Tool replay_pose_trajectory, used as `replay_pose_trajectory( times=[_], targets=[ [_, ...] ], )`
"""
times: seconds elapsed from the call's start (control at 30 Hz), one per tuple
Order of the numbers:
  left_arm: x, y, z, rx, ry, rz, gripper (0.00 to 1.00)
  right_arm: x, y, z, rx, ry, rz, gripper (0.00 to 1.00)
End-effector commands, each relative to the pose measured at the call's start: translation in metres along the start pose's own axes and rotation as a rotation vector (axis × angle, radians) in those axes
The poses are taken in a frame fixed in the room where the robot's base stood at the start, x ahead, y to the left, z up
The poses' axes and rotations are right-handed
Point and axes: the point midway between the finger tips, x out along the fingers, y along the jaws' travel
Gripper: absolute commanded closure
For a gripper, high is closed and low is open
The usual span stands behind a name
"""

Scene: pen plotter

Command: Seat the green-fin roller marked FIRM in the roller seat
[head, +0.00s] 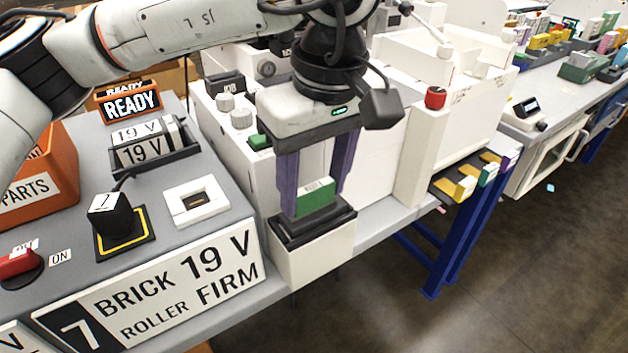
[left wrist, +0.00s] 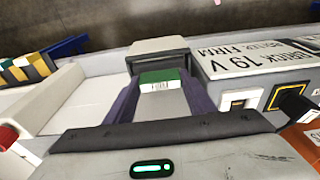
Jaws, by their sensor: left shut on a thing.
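My left gripper (head: 315,203) points down with its two purple fingers on either side of a green fin (head: 317,194) with a white label, and is shut on it. The label is too small to read in the head view. The fin also shows between the fingers in the left wrist view (left wrist: 160,75). It stands at the dark top of a white block (head: 310,262), which seems to be the roller seat. The roller's lower part is hidden, so I cannot tell how deep it sits. My right gripper is not in view.
A sign (head: 165,290) reads "BRICK 19 V, ROLLER FIRM". A black power brick (head: 110,215), a white socket (head: 195,201) and an orange parts bin (head: 45,180) are at left. Yellow, teal and purple fins (head: 488,174) sit in a rack at right, beyond a red-capped white post (head: 425,140).

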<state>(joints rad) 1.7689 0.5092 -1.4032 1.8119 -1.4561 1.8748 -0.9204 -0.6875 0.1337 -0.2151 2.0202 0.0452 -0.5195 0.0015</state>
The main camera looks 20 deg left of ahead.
Motion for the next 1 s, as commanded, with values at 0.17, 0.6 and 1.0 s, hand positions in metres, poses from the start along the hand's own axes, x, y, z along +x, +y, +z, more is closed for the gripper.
replay_pose_trajectory(
  times=[0.17,0.6,1.0],
  targets=[
    [0.005,0.000,0.001,0.000,0.000,0.001,0.78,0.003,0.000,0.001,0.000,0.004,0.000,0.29],
    [0.005,0.000,0.001,0.000,0.000,0.000,0.29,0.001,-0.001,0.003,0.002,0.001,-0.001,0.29],
    [-0.051,0.001,0.001,0.000,0.001,0.003,0.29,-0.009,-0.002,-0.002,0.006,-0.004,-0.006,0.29]
  ],
)
